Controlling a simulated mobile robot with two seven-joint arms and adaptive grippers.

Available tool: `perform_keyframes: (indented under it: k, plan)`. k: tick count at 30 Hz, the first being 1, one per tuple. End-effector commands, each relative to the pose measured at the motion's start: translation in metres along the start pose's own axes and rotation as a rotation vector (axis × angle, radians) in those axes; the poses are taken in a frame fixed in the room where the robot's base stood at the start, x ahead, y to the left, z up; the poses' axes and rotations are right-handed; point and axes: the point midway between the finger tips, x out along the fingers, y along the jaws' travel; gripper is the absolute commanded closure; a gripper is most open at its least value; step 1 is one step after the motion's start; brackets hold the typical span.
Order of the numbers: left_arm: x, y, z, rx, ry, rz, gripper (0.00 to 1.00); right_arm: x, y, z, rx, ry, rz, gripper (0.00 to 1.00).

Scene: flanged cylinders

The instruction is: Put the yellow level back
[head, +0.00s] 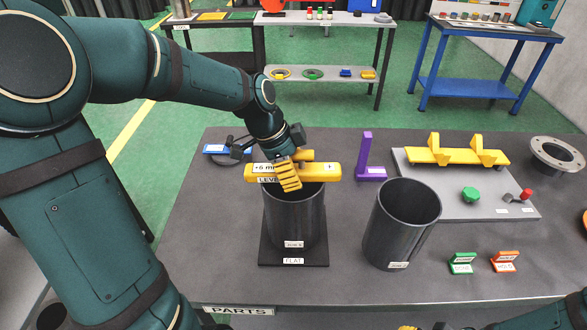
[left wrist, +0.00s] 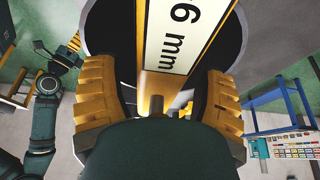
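The yellow level (head: 322,172), labelled LEVEL and +6 mm, lies across the top of a dark grey cylinder (head: 292,222) on the FLAT plate. My left gripper (head: 287,174) is over it, one ribbed finger in front of its face. In the left wrist view the level (left wrist: 152,85) runs between the two widely spread yellow fingers of my left gripper (left wrist: 158,105), with visible gaps on both sides. The yellow rack (head: 442,156) with two upright notched supports stands empty on a grey board. My right gripper (head: 410,327) barely shows at the bottom edge.
A second, open grey cylinder (head: 400,225) stands tilted-looking right of the first. A purple square (head: 367,170) stands behind it. The grey board (head: 480,205) bears a green knob and a red one. Green (head: 462,263) and orange (head: 505,261) label stands sit near the front right.

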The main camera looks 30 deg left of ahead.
Motion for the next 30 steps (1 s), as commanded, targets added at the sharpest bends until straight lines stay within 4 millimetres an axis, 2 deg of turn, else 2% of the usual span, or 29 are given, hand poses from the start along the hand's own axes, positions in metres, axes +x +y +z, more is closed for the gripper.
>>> perform_keyframes:
  k: [7, 11, 21, 24, 30]
  plan:
    - [-0.003, 0.000, 0.000, 0.000, 0.000, -0.002, 0.30, -0.002, -0.001, -0.001, 0.000, 0.002, 0.000, 0.66]
    - [-0.025, -0.001, -0.001, 0.000, 0.001, -0.005, 0.30, -0.005, -0.002, -0.002, 0.001, 0.005, 0.000, 0.66]
    - [-0.099, -0.001, 0.001, 0.001, 0.001, -0.005, 0.30, -0.014, -0.005, -0.007, 0.004, 0.014, 0.001, 0.66]
    - [-0.116, 0.000, 0.001, 0.000, 0.001, -0.003, 0.30, -0.016, -0.006, -0.008, 0.005, 0.016, 0.002, 0.66]
    - [-0.135, 0.000, 0.002, 0.000, 0.001, -0.001, 0.30, -0.018, -0.007, -0.009, 0.005, 0.019, 0.002, 0.66]
